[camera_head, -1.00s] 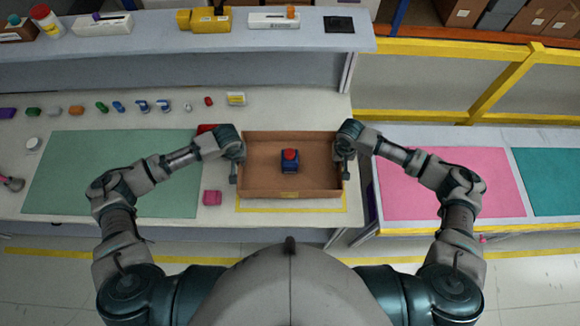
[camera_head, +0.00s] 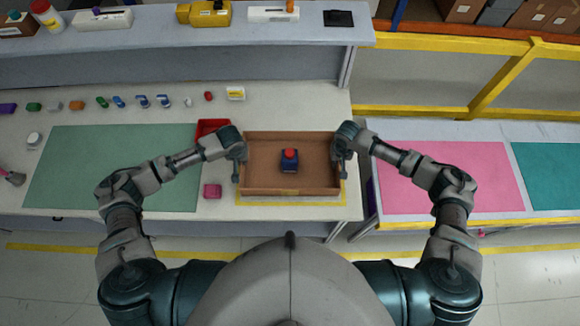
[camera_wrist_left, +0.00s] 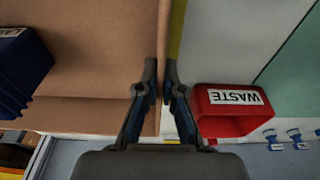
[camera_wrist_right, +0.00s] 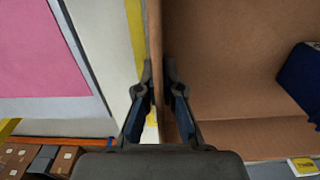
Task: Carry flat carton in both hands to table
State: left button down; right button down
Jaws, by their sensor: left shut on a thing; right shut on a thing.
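The flat carton (camera_head: 265,171) is a shallow open brown box at the middle of the head view, over the yellow-outlined area of the bench. A dark blue item with a red top (camera_head: 289,160) stands inside it. My left gripper (camera_head: 238,163) is shut on the carton's left wall; the left wrist view shows its fingers (camera_wrist_left: 160,95) on either side of that wall. My right gripper (camera_head: 342,163) is shut on the right wall, also seen between the fingers in the right wrist view (camera_wrist_right: 155,95). The carton looks level. I cannot tell its exact height above the bench.
A red waste bin (camera_wrist_left: 232,112) is close left of the carton. A table with a pink mat (camera_head: 450,180) and teal mat (camera_head: 550,178) is at the right, past a narrow gap.

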pick_arm(q)
jog(key=shift+f, duration=0.3)
pick_arm(e)
jog(key=shift+d+f, duration=0.15)
jog(key=shift+f, duration=0.15)
pick_arm(q)
jog(key=c, duration=1.4)
grip_release()
pick_arm(e)
jog(key=c, duration=1.4)
grip_release()
jog(key=shift+w, duration=0.1)
pick_arm(q)
jog(key=shift+o, duration=0.4)
jog(key=shift+d+r, duration=0.15)
pick_arm(e)
jog(key=shift+o, duration=0.4)
jog(key=shift+d+r, duration=0.1)
